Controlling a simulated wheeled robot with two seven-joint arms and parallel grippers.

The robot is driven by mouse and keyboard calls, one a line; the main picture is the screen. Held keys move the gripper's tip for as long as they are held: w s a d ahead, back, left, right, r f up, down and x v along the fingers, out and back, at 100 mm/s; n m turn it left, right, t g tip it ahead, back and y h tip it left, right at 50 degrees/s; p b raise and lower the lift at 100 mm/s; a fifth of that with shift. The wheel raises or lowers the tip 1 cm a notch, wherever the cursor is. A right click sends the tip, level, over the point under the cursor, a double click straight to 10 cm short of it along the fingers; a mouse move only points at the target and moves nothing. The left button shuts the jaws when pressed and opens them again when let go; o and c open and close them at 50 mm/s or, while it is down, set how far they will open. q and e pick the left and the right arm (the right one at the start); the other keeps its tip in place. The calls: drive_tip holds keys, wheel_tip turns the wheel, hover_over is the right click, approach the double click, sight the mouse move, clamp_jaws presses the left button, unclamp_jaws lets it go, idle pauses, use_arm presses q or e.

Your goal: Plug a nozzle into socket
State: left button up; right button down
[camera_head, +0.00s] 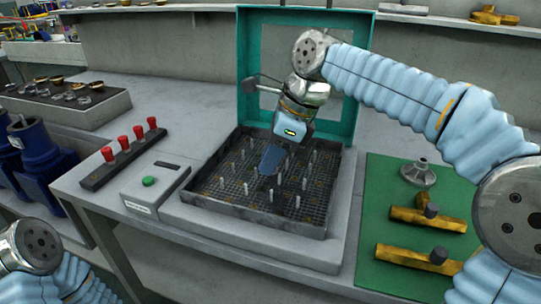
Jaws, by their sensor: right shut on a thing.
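My right gripper (271,159) points down into a dark grid-floored tray (325,220), among several upright grey pins (248,190). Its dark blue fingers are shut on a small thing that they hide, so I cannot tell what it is. A grey flanged cone (418,173), perhaps a nozzle, stands apart on a green mat (385,185) at the right. Two brass tube fittings (412,257) with dark grey stubs lie on the same mat. I cannot make out which part is the socket. Only a joint and sleeve of my left arm show at the lower left; its gripper is out of view.
A teal frame (250,50) stands upright behind the tray. To the tray's left are a box with a green button (148,181) and a black rail with several red knobs (123,142). Blue motors (35,150) stand at far left. The rear bench is mostly clear.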

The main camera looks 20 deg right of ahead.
drive_tip(key=shift+f, duration=0.3)
drive_tip(key=c, duration=0.9)
unclamp_jaws()
drive_tip(key=shift+r, duration=0.2)
drive_tip(key=shift+d+r, duration=0.3)
drive_tip(key=shift+r, duration=0.35)
drive_tip(key=shift+v, duration=2.15)
drive_tip(key=shift+s, duration=0.1)
drive_tip(key=v, duration=1.1)
drive_tip(key=shift+s+d+r, duration=0.1)
drive_tip(key=shift+r, duration=0.25)
